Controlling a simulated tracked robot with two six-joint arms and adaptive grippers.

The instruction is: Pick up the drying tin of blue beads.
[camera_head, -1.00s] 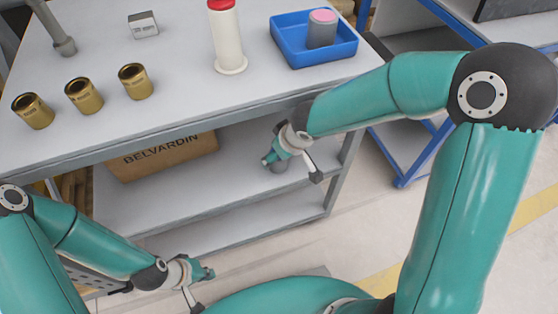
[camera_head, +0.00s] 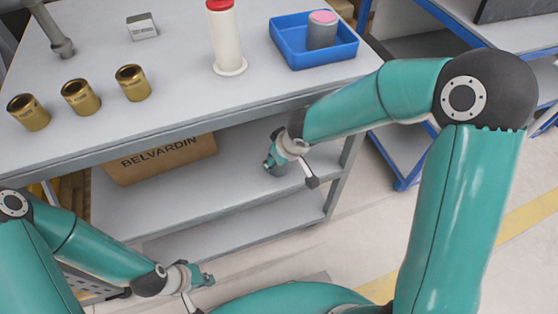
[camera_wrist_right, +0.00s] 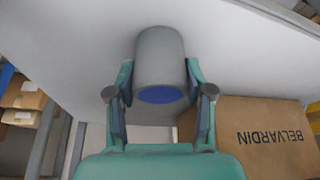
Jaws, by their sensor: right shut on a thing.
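A grey tin (camera_wrist_right: 160,58) with a blue round face at its near end (camera_wrist_right: 160,95) sits between the fingers of my right gripper in the right wrist view. My right gripper (camera_wrist_right: 160,88) is shut on it, one finger on each side. In the head view the tin (camera_head: 278,169) shows partly below my right gripper (camera_head: 272,160), over the shelf under the table top. I cannot tell whether it touches the shelf. My left gripper (camera_head: 208,280) is low at the front, away from the tin; whether its jaws are open is unclear.
The table top (camera_head: 180,140) edge overhangs the shelf (camera_head: 150,205). A BELVARDIN cardboard box (camera_head: 160,160) stands left on the shelf. Above are several brass cups (camera_head: 80,97), a white bottle with a red cap (camera_head: 226,40) and a blue tray (camera_head: 290,60) holding a pink-topped tin (camera_head: 321,32).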

